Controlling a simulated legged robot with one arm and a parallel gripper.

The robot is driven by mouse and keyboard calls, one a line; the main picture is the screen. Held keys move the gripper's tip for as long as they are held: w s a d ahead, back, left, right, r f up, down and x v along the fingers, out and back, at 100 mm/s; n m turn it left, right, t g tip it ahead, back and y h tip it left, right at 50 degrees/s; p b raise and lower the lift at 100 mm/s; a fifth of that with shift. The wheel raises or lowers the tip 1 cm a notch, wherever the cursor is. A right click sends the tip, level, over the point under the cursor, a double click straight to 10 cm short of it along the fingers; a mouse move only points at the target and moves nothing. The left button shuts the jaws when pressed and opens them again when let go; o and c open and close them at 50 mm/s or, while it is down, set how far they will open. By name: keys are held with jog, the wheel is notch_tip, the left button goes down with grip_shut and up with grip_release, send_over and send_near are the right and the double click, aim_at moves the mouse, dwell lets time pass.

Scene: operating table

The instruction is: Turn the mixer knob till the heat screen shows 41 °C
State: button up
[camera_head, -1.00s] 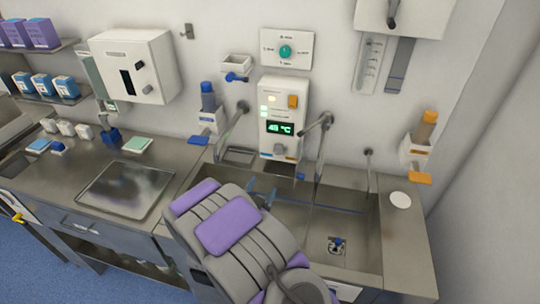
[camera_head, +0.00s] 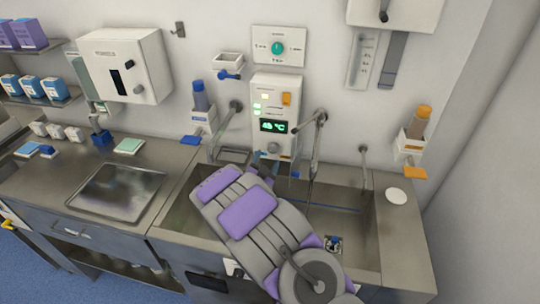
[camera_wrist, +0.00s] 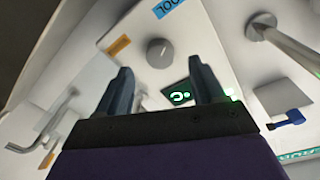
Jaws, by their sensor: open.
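The white mixer panel (camera_head: 262,92) hangs on the wall above the sink. Its heat screen (camera_head: 273,127) is lit green and reads forty-something °C; the second digit is hard to read. The grey round mixer knob (camera_head: 274,148) sits low on the panel, and shows clearly in the wrist view (camera_wrist: 160,52). My gripper (camera_wrist: 162,78) is open and empty, its two dark fingers pointing at the panel to either side of the knob's line, apart from it. In the head view my gripper (camera_head: 262,168) is just below the knob.
A tap (camera_head: 318,125) stands close right of the panel, over the steel sink (camera_head: 350,225). A bottle in a holder (camera_head: 200,110) is at its left. A dial plate (camera_head: 278,47) is above. A steel tray (camera_head: 120,192) lies on the left counter.

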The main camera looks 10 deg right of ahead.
aim_at(271, 150)
jog(key=shift+b+x, duration=0.3)
jog(key=shift+x, duration=2.05)
jog(key=shift+c, duration=0.3)
jog(key=c, duration=1)
